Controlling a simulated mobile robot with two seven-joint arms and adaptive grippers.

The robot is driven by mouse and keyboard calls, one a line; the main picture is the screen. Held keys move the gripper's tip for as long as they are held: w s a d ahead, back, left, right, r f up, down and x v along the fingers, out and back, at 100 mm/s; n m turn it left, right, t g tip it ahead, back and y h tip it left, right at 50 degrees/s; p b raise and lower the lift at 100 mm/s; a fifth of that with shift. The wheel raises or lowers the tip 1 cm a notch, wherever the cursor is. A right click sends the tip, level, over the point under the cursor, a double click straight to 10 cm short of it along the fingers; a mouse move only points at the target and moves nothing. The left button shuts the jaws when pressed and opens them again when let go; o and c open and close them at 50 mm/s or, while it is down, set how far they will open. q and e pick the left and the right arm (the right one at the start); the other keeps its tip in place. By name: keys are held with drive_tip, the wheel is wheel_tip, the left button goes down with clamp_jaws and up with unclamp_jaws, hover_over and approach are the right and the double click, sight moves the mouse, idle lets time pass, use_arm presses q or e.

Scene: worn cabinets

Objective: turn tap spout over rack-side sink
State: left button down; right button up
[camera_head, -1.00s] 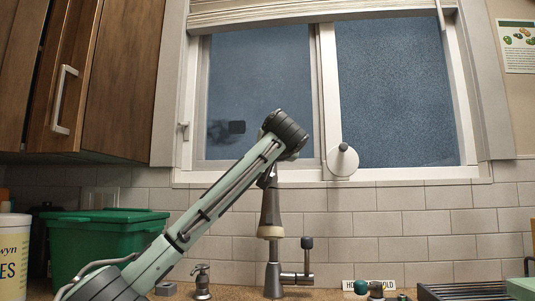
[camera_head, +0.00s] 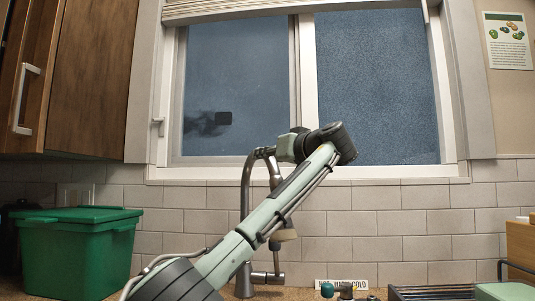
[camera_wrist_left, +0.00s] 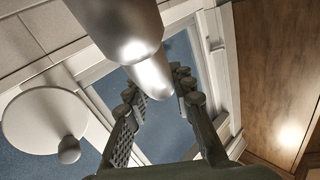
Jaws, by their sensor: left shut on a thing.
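The metal tap (camera_head: 246,205) stands below the window, its tall neck curving over to the right at the top. Its spray head (camera_head: 285,236) hangs right of the column, partly behind my left arm. A side lever (camera_head: 276,262) stands low by the base. My left gripper (camera_head: 266,153) is at the top of the spout's curve, shut on it. In the left wrist view, the fingers (camera_wrist_left: 160,92) lie on both sides of the shiny spout (camera_wrist_left: 150,72). The sink basin is out of view. My right gripper is not in view.
A dark wire rack (camera_head: 440,292) is at the lower right, beside a wooden box (camera_head: 521,243). A green lidded bin (camera_head: 78,250) stands left. A hot-cold label (camera_head: 341,284) is behind small knobs. The window (camera_head: 375,90) is close behind my arm.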

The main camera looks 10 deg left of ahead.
use_arm(q)
drive_tip(key=shift+w+f+n, duration=0.1)
drive_tip(key=shift+n, duration=0.2)
drive_tip(key=c, duration=1.3)
unclamp_jaws()
drive_tip(key=shift+d, duration=0.1)
drive_tip(key=shift+s+d, duration=0.4)
drive_tip(key=v, duration=1.1)
drive_tip(key=shift+w, duration=0.1)
